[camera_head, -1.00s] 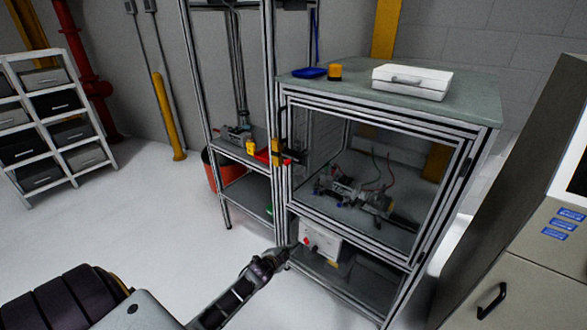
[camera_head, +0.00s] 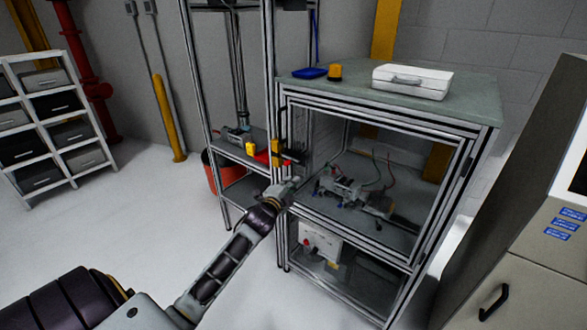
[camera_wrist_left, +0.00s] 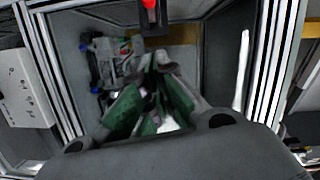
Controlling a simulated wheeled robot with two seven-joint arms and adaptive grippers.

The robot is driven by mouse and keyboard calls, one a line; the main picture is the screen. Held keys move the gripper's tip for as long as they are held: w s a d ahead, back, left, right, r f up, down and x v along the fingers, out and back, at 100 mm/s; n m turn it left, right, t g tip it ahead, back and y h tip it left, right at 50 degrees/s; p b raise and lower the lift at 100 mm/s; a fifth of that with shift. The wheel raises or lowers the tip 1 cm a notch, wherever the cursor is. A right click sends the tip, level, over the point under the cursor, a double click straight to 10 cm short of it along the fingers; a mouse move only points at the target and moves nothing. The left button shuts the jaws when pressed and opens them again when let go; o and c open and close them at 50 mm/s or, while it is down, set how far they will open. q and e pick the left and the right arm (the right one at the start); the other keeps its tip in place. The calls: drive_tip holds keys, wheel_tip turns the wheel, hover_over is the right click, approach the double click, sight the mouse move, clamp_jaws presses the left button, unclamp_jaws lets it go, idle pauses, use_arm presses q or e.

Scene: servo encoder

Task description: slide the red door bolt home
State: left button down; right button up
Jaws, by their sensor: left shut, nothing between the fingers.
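A small red piece, apparently the bolt's handle, shows at the top edge of the left wrist view (camera_wrist_left: 150,4), on a dark bracket (camera_wrist_left: 153,22). In the head view a red part (camera_head: 262,157) shows beside a yellow block, left of the cabinet door; I cannot tell whether it is the same piece. My left gripper (camera_head: 295,184) is at the cabinet's left front post, below the red part. In the wrist view its green-padded fingers (camera_wrist_left: 160,62) are shut and empty, apart from the red piece. My right gripper is not in view.
The framed cabinet (camera_head: 380,240) has a clear front door panel with wired equipment inside. A white case (camera_head: 412,82) lies on its top. An open shelf rack (camera_head: 247,196) stands to its left, with an orange bin (camera_head: 211,172) behind.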

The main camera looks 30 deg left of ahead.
use_arm(q)
drive_tip(key=shift+r, duration=0.15)
drive_tip(key=shift+w, duration=0.15)
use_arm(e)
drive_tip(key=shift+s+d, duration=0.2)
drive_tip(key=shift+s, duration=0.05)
use_arm(q)
drive_tip(key=w+a+f, duration=0.1)
drive_tip(key=w+a, duration=0.4)
drive_tip(key=w, duration=0.4)
drive_tip(key=shift+w+a+f, duration=0.15)
drive_tip(key=shift+w+a, duration=0.15)
drive_tip(key=shift+w, duration=0.1)
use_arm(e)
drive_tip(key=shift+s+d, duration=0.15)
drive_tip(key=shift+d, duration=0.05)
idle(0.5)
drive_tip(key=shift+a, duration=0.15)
